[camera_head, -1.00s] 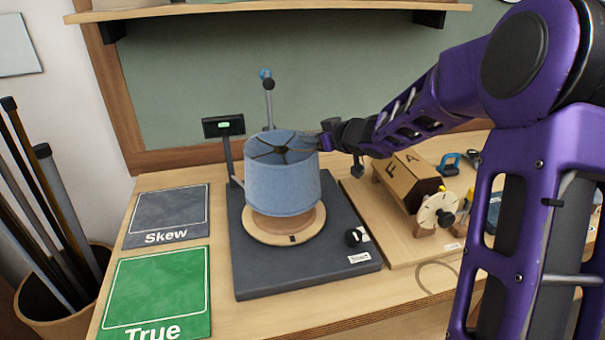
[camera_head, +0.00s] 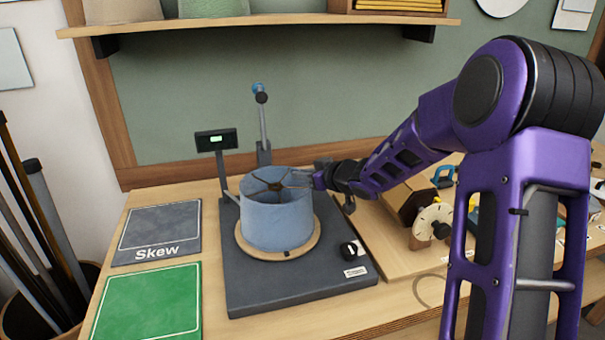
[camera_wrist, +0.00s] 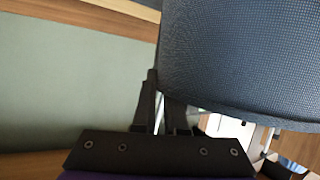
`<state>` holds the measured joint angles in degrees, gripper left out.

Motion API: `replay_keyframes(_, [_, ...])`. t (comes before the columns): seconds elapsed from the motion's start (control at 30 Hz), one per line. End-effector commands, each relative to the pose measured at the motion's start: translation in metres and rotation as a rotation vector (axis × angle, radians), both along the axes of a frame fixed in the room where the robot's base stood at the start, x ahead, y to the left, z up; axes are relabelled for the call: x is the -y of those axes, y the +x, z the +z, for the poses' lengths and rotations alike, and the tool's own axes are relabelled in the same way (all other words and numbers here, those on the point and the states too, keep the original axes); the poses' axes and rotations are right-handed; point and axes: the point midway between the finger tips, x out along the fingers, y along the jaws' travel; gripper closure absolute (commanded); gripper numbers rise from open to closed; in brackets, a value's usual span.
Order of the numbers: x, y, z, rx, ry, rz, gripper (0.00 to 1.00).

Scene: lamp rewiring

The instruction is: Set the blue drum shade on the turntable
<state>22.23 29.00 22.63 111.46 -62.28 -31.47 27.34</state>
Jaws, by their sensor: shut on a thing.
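The blue drum shade (camera_head: 277,222) is upright over the round wooden turntable (camera_head: 306,247), which sits on a dark grey base (camera_head: 250,290). The shade's lower edge looks at or very close to the turntable's top; I cannot tell for sure whether it touches. My gripper (camera_head: 315,178) is at the right side of the shade's top rim, shut on its wall. In the wrist view the shade's woven blue side (camera_wrist: 240,60) fills the upper right, with the gripper fingers (camera_wrist: 158,105) at its edge. The inner fingertip is partly hidden.
A small display (camera_head: 216,140) and a blue-topped post (camera_head: 261,120) stand behind the turntable. A black knob (camera_head: 348,250) is at the base's right. The grey Skew mat (camera_head: 158,230) and a green mat (camera_head: 150,305) lie left. A wooden device with a dial (camera_head: 432,220) stands right.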

Motion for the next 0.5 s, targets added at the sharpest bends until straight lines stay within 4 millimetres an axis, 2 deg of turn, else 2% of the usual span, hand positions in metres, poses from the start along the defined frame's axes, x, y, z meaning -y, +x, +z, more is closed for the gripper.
replay_keyframes(0.13, [-0.0002, 0.0, -0.0052, 0.0, 0.0, 0.0, 1.0])
replay_keyframes(0.17, [0.0, -0.0001, -0.0046, 0.001, -0.001, 0.0, 0.87])
replay_keyframes(0.3, [-0.0001, -0.0001, -0.0042, 0.001, -0.001, 0.0, 0.62])
replay_keyframes(0.5, [-0.0002, -0.0001, -0.0041, 0.0, 0.0, 0.001, 0.6])
